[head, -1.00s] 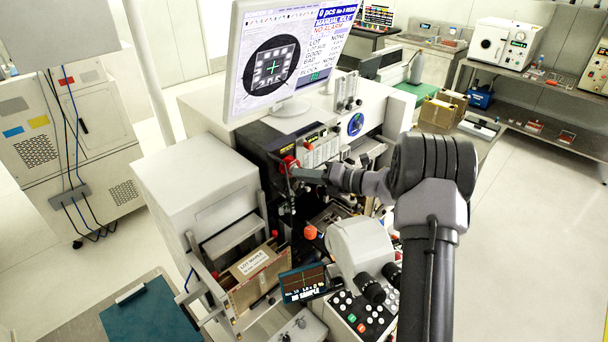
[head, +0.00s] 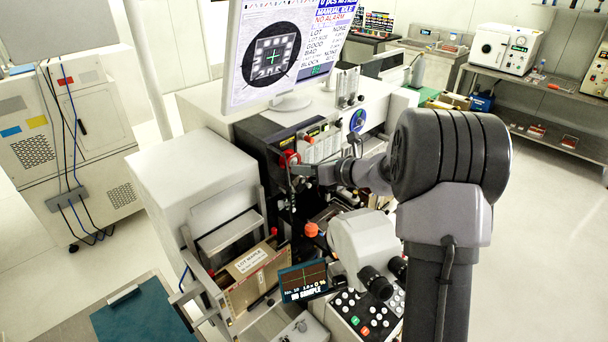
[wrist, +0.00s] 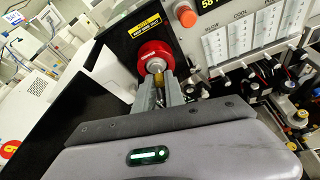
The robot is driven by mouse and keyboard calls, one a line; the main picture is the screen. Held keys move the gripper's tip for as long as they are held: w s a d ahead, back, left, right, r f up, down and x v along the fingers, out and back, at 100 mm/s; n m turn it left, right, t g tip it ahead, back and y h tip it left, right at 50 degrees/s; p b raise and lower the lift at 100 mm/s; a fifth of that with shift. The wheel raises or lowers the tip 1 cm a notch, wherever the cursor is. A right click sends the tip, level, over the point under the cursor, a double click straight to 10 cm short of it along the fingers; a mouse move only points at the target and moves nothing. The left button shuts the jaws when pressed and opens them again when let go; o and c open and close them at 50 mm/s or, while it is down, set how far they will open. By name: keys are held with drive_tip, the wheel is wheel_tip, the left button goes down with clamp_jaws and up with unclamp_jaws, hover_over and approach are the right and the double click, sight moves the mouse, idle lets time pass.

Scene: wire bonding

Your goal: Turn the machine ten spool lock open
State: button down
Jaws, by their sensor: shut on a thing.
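The machine's spool is a red round flange (wrist: 146,50) on the black front panel in the wrist view. It also shows in the head view (head: 287,158), left of my arm. The spool lock (wrist: 156,65) is a small metal knob at the flange's centre. My gripper (wrist: 160,82) has its two fingers around this knob and is shut on it. A brass-coloured piece (wrist: 158,94) shows between the fingers. In the head view my gripper (head: 299,170) meets the panel at the red flange, and the knob is hidden there. The lock's turn angle cannot be told.
A yellow label (wrist: 146,25) sits above the spool. Gauges (wrist: 252,40) and small knobs line the panel to the right. In the head view, a monitor (head: 290,50) stands above, and the white microscope head (head: 362,243) is close below my arm.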

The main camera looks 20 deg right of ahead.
idle(0.7)
drive_tip(key=c, duration=1.4)
unclamp_jaws()
drive_tip(key=p+v, duration=0.1)
drive_tip(key=v, duration=1.6)
drive_tip(key=shift+s, duration=0.25)
drive_tip(key=shift+r, duration=0.1)
